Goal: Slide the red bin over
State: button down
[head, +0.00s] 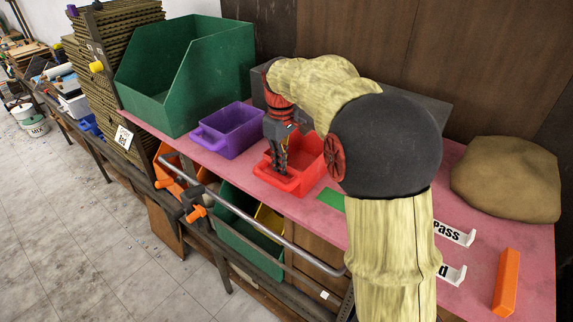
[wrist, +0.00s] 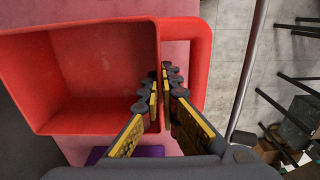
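The red bin (head: 301,166) stands on the pink tabletop, to the right of the purple bin. It is open-topped and looks empty. In the wrist view the bin (wrist: 85,128) fills the left side, with its loop handle (wrist: 207,60) on the right. My gripper (head: 279,170) points down at the bin's front end. In the wrist view its fingers (wrist: 166,85) are close together, one on each side of the wall beside the handle, and look closed on that wall. The exact contact at the fingertips is partly hidden.
A purple bin (head: 232,130) and a large green bin (head: 190,75) stand to the left. A green patch (head: 331,199) lies to the right. White labelled holders (head: 453,275), an orange block (head: 506,282) and a brown sack (head: 507,180) are farther right. A metal rail (head: 250,215) runs along the front.

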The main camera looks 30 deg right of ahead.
aim_at(265, 154)
jog(key=shift+w+a+p, duration=0.4)
jog(key=shift+w+p, duration=0.15)
jog(key=shift+w, duration=0.4)
jog(key=shift+w+a+p, duration=0.4)
jog(key=shift+w+p, duration=0.1)
jog(key=shift+w, duration=0.5)
jog(key=shift+w+a+p, duration=0.4)
jog(key=shift+w+p, duration=0.15)
jog(key=shift+w, duration=0.4)
jog(key=c, duration=2)
grip_release()
jog(key=shift+o, duration=0.2)
